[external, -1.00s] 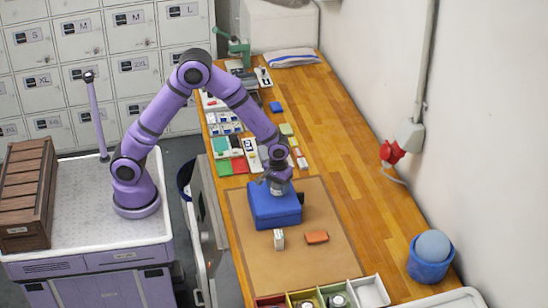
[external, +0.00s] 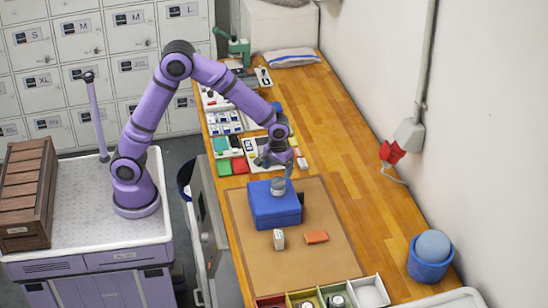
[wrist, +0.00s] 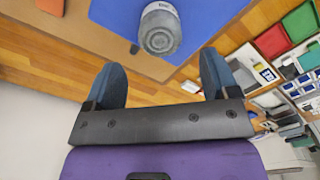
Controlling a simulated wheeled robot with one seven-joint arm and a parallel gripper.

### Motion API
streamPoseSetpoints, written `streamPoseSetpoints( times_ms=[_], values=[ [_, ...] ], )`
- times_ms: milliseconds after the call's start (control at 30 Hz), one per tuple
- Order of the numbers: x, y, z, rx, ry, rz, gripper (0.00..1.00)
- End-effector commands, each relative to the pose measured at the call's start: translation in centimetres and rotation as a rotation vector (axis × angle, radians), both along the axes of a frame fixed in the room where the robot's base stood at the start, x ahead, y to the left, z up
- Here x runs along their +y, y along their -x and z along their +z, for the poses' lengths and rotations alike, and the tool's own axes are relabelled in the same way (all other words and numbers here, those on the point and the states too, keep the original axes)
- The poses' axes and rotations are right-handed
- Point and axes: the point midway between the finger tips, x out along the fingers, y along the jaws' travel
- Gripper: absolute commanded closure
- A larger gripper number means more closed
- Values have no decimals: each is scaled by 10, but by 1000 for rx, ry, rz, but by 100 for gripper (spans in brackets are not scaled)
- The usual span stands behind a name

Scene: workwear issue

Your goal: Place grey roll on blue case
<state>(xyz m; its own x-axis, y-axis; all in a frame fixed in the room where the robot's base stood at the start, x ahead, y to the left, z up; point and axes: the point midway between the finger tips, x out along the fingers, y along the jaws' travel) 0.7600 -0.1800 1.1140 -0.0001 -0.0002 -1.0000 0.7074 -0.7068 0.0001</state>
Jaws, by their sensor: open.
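The grey roll (external: 278,187) stands on top of the blue case (external: 276,210), near the case's far edge. In the wrist view the roll (wrist: 160,30) shows a pale label band, and the blue case (wrist: 205,22) lies under it. My gripper (external: 276,161) is above and behind the roll, apart from it. In the wrist view my gripper (wrist: 162,80) is open, with nothing between its two blue-grey fingers. The roll is beyond the fingertips.
The case rests on a brown mat (external: 330,258). Trays of small items line the table's left side.

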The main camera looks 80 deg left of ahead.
Motion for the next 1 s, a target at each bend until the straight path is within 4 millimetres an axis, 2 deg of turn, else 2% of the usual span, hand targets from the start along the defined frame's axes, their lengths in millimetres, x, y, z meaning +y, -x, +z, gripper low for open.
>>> streamPoseSetpoints(
  times_ms=[100,333,467,567,800,1000],
  values=[
    [0,0,20,-3,0,0,20],
    [1,1,38,-4,1,-2,20],
    [8,11,57,-23,6,-30,20],
    [18,28,82,-53,12,-78,20],
    [49,88,142,-145,13,-231,20],
    [70,145,179,-223,-5,-361,20]
  ],
)
